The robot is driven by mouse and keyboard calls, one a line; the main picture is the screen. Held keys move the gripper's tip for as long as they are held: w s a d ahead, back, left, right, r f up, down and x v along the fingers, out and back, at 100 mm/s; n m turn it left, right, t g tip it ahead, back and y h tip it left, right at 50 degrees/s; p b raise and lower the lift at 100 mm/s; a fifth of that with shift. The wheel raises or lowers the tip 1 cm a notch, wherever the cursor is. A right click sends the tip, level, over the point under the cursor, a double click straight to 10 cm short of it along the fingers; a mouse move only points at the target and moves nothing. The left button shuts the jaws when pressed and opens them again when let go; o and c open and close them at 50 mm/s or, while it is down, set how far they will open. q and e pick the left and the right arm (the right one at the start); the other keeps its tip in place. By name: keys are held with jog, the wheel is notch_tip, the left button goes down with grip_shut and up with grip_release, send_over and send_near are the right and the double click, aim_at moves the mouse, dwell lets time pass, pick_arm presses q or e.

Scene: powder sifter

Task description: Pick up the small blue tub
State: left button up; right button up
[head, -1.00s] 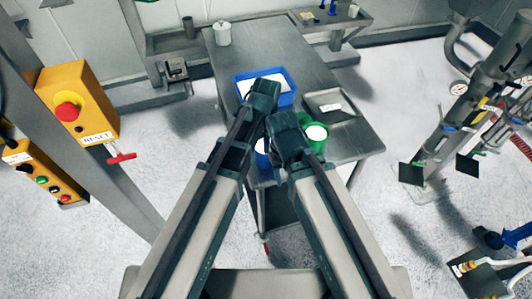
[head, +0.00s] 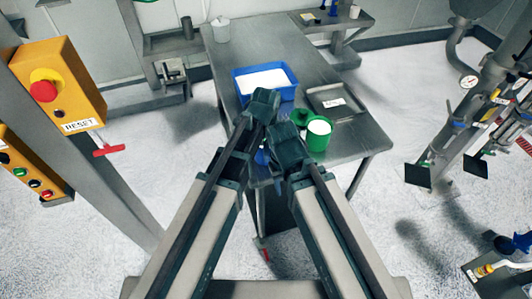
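A small blue tub (head: 262,157) shows only as a blue patch between my two arms, near the front edge of the steel table. Most of it is hidden behind my arms. My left gripper (head: 262,104) points forward over the table, in front of a larger blue tray of white powder (head: 292,93). My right gripper (head: 285,140) is beside it, just left of a green tub with white contents (head: 318,140). The fingers of both grippers are hidden by their own bodies, so I cannot tell whether they are open or hold anything.
The steel table (head: 225,62) also bears a shallow metal tray (head: 345,108) on the right and a white lidded pot (head: 221,31) at the far left corner. A yellow reset box (head: 85,80) on a post stands at left. Pipework (head: 490,100) stands at right with clear floor between.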

aim_at(266, 165)
pick_arm(q)
notch_tip(266, 165, down, 6)
jog(key=b, duration=0.5)
jog(key=shift+w+r+b, duration=0.1)
jog(key=shift+r+b, duration=0.1)
jog(key=shift+b, duration=0.15)
jog(key=shift+r, duration=0.1)
grip_shut()
dwell(0.9)
